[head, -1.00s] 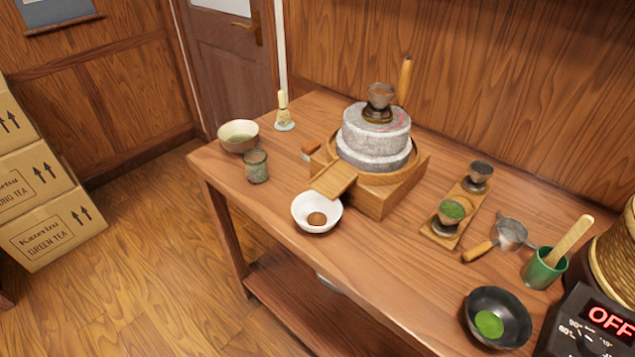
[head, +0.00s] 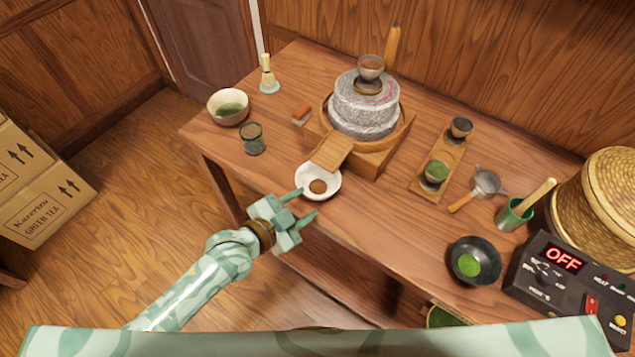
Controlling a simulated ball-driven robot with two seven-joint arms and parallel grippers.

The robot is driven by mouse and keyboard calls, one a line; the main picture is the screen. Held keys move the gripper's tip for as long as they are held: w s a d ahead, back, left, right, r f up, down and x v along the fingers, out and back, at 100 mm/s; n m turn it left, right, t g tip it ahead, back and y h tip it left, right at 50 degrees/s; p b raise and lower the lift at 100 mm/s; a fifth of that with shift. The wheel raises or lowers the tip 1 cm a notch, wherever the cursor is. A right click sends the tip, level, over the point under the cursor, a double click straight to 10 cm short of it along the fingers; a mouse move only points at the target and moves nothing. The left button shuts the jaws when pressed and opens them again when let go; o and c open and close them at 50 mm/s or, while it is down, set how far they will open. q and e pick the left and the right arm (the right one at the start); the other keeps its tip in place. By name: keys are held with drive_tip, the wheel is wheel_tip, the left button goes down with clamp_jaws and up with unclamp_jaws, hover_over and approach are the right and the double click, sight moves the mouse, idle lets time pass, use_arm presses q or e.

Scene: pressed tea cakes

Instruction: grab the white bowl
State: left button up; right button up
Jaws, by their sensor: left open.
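The white bowl (head: 333,191) stands upright near the front edge of the wooden table, with a small brown patch in its bottom. It sits just below the mill's wooden chute. My left gripper (head: 307,204) is open, its two green fingers pointing toward the bowl's front left side. The fingertips are close to the rim; I cannot tell whether they touch it. Nothing is between the fingers. My right gripper is not in view.
The stone mill (head: 364,104) with its wooden chute (head: 331,152) stands right behind the bowl. A dark green cup (head: 253,140) and a tea bowl (head: 228,107) are to the left. A black bowl (head: 475,262) is at the right. The tabletop between (head: 390,228) is clear.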

sight(329, 193)
use_arm(q)
drive_tip(key=x, duration=0.4)
drive_tip(key=shift+b, duration=0.4)
drive_tip(key=x, duration=0.2)
drive_tip(key=b+x, duration=0.1)
drive_tip(key=x, duration=0.1)
drive_tip(key=shift+s+d+f, duration=0.1)
drive_tip(key=shift+d+f, duration=0.2)
drive_tip(key=shift+f, duration=0.05)
drive_tip(key=shift+w+d+b, duration=0.3)
drive_tip(key=shift+w+d, duration=0.05)
drive_tip(key=shift+w, duration=0.05)
clamp_jaws()
